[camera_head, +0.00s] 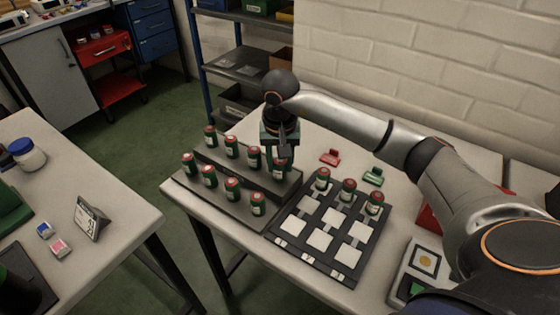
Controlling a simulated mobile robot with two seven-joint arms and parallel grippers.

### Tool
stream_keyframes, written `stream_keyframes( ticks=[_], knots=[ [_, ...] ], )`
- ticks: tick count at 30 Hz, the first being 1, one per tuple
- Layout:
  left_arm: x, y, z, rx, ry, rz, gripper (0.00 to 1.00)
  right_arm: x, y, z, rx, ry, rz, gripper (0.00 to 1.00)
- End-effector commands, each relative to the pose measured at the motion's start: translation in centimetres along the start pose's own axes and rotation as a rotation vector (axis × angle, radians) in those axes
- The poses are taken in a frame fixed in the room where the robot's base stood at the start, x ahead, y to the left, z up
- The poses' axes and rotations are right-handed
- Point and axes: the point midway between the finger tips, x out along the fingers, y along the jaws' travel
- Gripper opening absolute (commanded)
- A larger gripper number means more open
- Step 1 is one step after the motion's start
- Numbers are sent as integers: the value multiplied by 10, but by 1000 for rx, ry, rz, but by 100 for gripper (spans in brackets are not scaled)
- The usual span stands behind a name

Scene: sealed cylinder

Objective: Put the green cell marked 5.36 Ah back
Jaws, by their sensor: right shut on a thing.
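My right gripper (283,150) points down at the right end of the back row of a dark stepped rack (240,174). It is shut on a green cell (280,169) with a red top; the cell stands upright at the rack's back step, and I cannot tell if it is fully seated. Several similar green cells stand upright in two rows on the rack. A dark tray (271,235) with white square pads lies to the right; green cells (323,180) stand along its back row. Cell markings are too small to read. My left gripper is out of view.
A red holder (330,157) and a green holder (373,176) lie behind the tray. A device with a yellow-marked panel (425,261) sits at the right. Another table at left bears a jar (27,155) and a small display stand (90,218). A brick wall (430,75) rises behind.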

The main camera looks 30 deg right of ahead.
Motion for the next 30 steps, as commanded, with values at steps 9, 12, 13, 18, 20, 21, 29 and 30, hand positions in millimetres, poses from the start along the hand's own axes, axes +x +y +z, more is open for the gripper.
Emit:
stream_keyframes(
  ticks=[9,12,13,18,20,21,29,30],
  knots=[
    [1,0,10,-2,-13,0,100,4,0,0,0,1,0,0],
    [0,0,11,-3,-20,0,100,3,0,0,0,0,0,49],
    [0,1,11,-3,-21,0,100,3,0,0,0,0,0,52],
    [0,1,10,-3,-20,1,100,3,0,0,0,0,0,71],
    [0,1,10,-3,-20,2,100,3,0,0,0,0,0,71],
    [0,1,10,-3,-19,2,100,3,0,0,0,0,0,71],
    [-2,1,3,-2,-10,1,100,-4,0,0,0,1,-1,71],
    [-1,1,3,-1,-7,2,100,-9,0,-1,0,3,-1,71]
  ],
)
